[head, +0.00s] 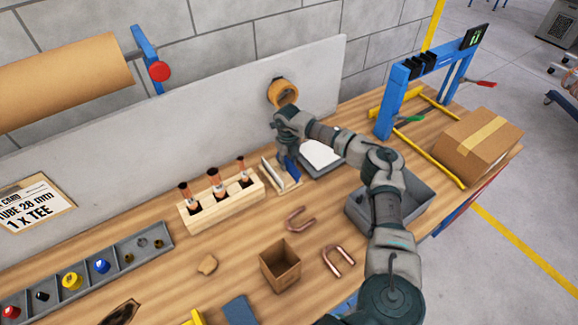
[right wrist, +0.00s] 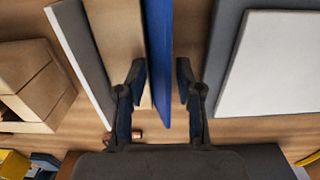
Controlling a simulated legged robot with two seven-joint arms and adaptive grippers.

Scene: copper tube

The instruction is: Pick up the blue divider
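The blue divider (head: 291,170) stands upright at the back of the bench, in a small wooden holder (head: 271,173) with pale and grey panels beside it. In the right wrist view the blue divider (right wrist: 159,50) is a long thin blue strip running between my fingers. My right gripper (head: 287,142) is above the divider, at its upper end. In the right wrist view my right gripper (right wrist: 161,82) is open, with one finger on each side of the divider. A gap shows between the divider and the right-hand finger. My left gripper is not in view.
A wooden block with copper fittings (head: 220,201) stands left of the holder. A grey tray with a white sheet (head: 322,156) lies right of it. A grey bin (head: 412,205), copper bends (head: 339,261) and a small brown box (head: 280,267) are in front. A grey wall panel (head: 216,110) rises behind.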

